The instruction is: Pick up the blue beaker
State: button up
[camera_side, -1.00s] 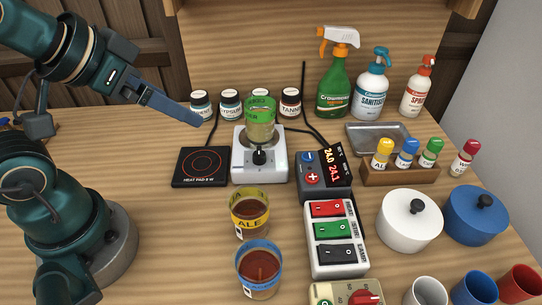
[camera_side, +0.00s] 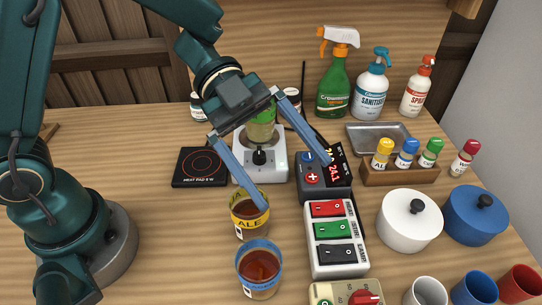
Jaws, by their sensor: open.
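The blue beaker (camera_side: 260,270) is a clear cup with a blue band at its rim and amber liquid inside. It stands upright on the wooden table at the front middle. My gripper (camera_side: 297,185) is open and empty, with its two long blue fingers spread wide. The left finger's tip shows in front of the yellow-banded ALE beaker (camera_side: 248,229), behind the blue beaker. The right finger's tip shows over the temperature display. I cannot tell how high the fingers are. Nothing covers the blue beaker.
The switch box (camera_side: 335,240) stands to the right of the beakers. The white stirrer (camera_side: 272,170) bears a green-banded beaker (camera_side: 262,127), partly hidden by my gripper. The heat pad (camera_side: 200,167) lies at the left.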

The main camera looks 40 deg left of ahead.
aim_at(248, 220)
jog(key=s+f+g, duration=0.1)
jog(key=f, duration=0.1)
jog(key=s+a+f+g+y, duration=0.1)
jog(key=s+f+g, duration=0.1)
jog(key=f, duration=0.1)
jog(key=s+f+g, duration=0.1)
jog(key=s+f, duration=0.1)
jog(key=shift+a+f+g, duration=0.3)
jog(key=shift+g, duration=0.1)
jog(key=shift+x, duration=2.55)
jog(key=c, duration=1.4)
jog(key=shift+c, duration=0.7)
jog(key=shift+r, duration=0.1)
